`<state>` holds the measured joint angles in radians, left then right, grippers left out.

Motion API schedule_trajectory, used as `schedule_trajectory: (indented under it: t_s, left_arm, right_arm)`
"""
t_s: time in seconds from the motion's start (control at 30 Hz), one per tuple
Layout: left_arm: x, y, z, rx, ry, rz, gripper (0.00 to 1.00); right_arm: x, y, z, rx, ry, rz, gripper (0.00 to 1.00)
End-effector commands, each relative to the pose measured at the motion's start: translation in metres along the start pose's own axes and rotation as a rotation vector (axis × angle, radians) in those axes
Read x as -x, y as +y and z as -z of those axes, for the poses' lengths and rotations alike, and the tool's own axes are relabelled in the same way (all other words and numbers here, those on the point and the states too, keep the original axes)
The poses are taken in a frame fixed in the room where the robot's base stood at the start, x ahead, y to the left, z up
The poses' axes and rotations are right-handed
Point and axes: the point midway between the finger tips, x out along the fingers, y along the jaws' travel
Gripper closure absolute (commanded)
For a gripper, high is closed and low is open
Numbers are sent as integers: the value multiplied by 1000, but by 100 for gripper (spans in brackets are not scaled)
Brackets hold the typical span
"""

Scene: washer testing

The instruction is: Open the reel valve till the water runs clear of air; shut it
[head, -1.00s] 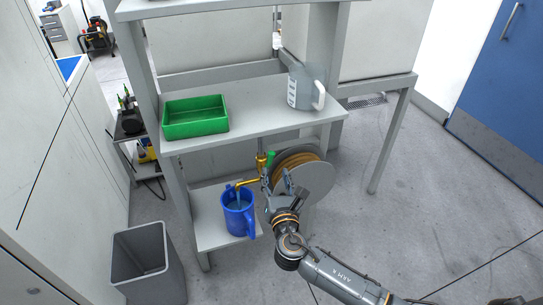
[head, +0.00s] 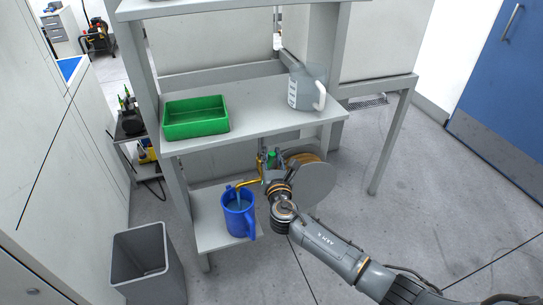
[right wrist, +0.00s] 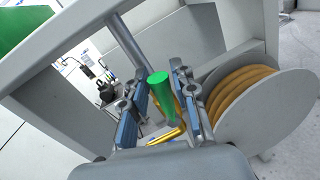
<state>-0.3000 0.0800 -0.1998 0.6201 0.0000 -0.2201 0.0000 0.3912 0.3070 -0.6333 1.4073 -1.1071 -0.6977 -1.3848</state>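The reel valve has a green handle (head: 271,156) on a brass pipe, beside the hose reel (head: 310,178). The brass spout (head: 247,183) points down into a blue jug (head: 238,214) on the lower shelf. A pale bluish streak shows below the spout, inside the jug mouth; I cannot tell whether it holds air. My right gripper (head: 268,166) is at the valve. In the right wrist view the green handle (right wrist: 160,88) stands between the open fingers (right wrist: 160,100), with gaps on both sides. My left gripper is not in view.
A green bin (head: 196,118) and a clear measuring jug (head: 307,90) stand on the upper shelf (head: 255,112). A grey waste bin (head: 143,262) stands on the floor at the left. The floor to the right is open.

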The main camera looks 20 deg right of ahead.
Motion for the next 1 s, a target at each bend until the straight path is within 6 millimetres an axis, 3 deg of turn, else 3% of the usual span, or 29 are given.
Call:
schedule_trajectory:
  t_s: [0.03, 0.1, 0.57, 1.0]
  left_arm:
    - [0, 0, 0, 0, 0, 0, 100]
    - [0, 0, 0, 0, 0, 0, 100]
    - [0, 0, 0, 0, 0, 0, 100]
    - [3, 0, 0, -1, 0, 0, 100]
  right_arm:
    - [0, 0, 0, 0, 0, 0, 89]
    - [0, 0, 0, 0, 0, 0, 100]
    - [0, -3, 1, -34, 8, 1, 100]
    - [-3, -26, 7, -340, 73, 14, 100]
